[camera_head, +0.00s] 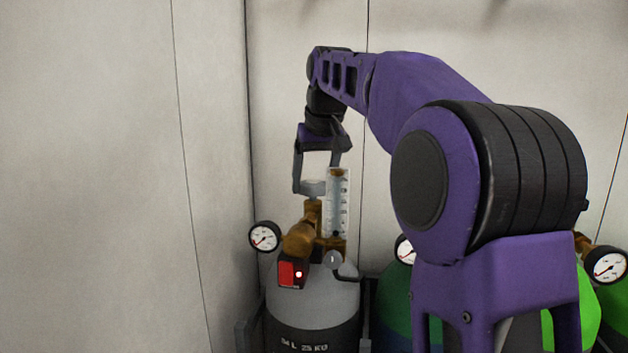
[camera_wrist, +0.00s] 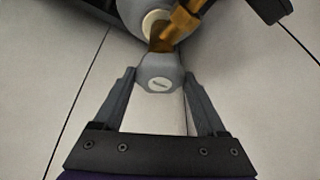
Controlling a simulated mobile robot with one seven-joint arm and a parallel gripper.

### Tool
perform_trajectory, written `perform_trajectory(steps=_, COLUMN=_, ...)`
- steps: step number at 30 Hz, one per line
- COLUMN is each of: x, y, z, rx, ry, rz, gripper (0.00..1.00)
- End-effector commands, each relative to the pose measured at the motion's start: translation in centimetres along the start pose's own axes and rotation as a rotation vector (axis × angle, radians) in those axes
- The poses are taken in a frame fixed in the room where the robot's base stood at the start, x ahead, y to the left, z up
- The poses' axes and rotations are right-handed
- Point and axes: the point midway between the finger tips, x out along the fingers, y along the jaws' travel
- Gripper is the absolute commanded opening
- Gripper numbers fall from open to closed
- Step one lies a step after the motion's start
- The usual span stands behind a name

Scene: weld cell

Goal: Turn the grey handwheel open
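The grey handwheel (camera_head: 313,188) sits on top of the brass valve of the grey cylinder (camera_head: 312,292). My gripper (camera_head: 317,180) points down over it, one finger on each side. In the wrist view, the handwheel (camera_wrist: 160,74) shows a pale round centre and lies between the fingertips of my gripper (camera_wrist: 160,76). The fingers are apart and very close to its sides; whether both press on it I cannot tell. The right fingertip is partly hidden behind the flowmeter in the head view.
A clear flowmeter tube (camera_head: 338,203) stands right beside the handwheel. A round gauge (camera_head: 265,237) sticks out left, and a red block (camera_head: 291,273) sits in front on the brass regulator (camera_head: 300,238). A green cylinder (camera_head: 395,306) and another gauge (camera_head: 608,265) are at right. Walls stand close behind and left.

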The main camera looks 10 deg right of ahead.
Motion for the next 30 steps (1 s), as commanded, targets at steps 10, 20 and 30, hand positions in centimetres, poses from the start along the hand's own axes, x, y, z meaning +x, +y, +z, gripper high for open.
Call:
perform_trajectory(steps=10, x=-0.06, y=0.05, z=-0.01, rx=-0.008, ry=0.000, rz=-0.003, gripper=0.18)
perform_trajectory(steps=20, x=-0.13, y=0.20, z=-0.08, rx=-0.134, ry=-0.002, rz=-0.055, gripper=0.18)
perform_trajectory(steps=30, x=-0.01, y=0.40, z=-0.19, rx=-0.414, ry=-0.005, rz=-0.172, gripper=0.18)
